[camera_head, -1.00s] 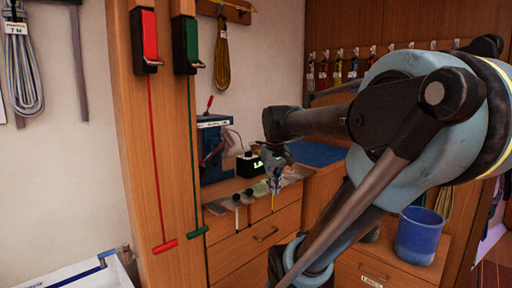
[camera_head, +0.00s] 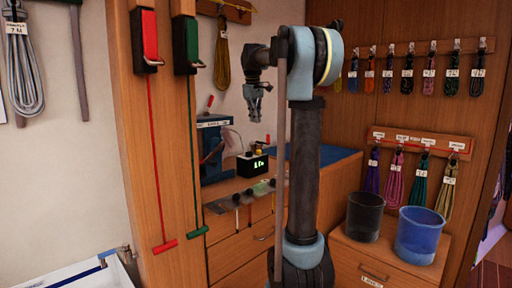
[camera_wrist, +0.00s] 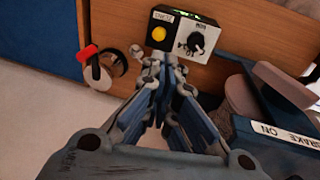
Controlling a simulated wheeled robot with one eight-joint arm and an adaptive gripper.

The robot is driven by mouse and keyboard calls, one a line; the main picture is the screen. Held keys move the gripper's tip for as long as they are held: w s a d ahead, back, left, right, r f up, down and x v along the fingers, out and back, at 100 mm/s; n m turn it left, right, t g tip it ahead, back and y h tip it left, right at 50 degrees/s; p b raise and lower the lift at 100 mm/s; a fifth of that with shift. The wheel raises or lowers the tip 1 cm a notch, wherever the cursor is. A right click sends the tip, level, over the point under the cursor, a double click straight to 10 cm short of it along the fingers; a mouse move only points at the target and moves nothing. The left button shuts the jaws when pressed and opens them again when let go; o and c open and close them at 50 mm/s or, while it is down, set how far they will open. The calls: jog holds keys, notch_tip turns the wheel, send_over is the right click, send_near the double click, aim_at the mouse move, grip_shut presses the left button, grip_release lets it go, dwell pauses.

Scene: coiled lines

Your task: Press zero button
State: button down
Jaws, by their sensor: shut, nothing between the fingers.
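A small black box (camera_head: 245,168) with a lit green display stands on the bench, beside a blue machine. In the wrist view, its top face carries a yellow button (camera_wrist: 159,34) under a small label that appears to read ZERO. A black knob (camera_wrist: 196,42) on a pale plate sits right of the button. My gripper (camera_head: 255,119) points down above the box, clearly apart from it in the head view. Its fingers are shut and empty; in the wrist view the fingertips (camera_wrist: 160,62) appear just below the button.
A dark bucket (camera_head: 364,218) and blue bucket (camera_head: 420,237) stand right.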

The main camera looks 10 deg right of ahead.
jog(key=shift+w+r, duration=0.2)
jog(key=shift+w, duration=0.25)
send_near(256, 153)
jog(key=x, duration=0.5)
jog(key=shift+w+d, duration=0.2)
jog(key=shift+w, duration=0.1)
jog(key=shift+f, duration=0.15)
jog(key=shift+x, duration=0.85)
jog(key=shift+s, duration=0.2)
jog(key=v, duration=1.4)
